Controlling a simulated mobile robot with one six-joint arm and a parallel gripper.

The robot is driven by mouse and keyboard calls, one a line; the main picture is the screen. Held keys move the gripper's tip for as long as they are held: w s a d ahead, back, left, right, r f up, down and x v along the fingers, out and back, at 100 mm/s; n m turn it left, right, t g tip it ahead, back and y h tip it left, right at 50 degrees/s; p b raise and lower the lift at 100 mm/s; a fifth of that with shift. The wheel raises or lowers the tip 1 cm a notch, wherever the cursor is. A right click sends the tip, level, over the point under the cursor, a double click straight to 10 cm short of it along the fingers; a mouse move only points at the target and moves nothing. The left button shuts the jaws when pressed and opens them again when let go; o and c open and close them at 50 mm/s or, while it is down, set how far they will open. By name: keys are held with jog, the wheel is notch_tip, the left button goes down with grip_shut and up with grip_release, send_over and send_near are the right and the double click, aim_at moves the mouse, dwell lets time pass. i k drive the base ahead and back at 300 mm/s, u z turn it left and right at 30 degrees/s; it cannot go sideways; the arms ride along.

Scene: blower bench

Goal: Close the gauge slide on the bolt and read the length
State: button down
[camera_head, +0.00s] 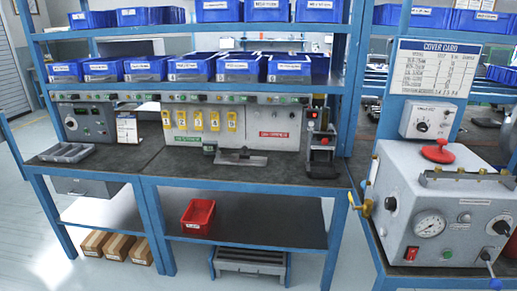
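A low grey fixture (241,158) with a flat plate and a small dark upright part sits on the dark benchtop at centre. It may be the length gauge; its slide, any bolt and any reading are too small to tell. A small grey-green block (210,149) stands just left of it. My gripper is not in view.
Blue bins (194,67) line the shelves above the bench. A grey divided tray (67,152) lies at the left end. A black and red device (321,145) stands at the right end. A red bin (198,216) is on the lower shelf. A grey gauge box (440,205) stands right.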

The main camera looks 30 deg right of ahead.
aim_at(244, 154)
jog(key=i, duration=0.9)
jog(key=u, duration=0.05)
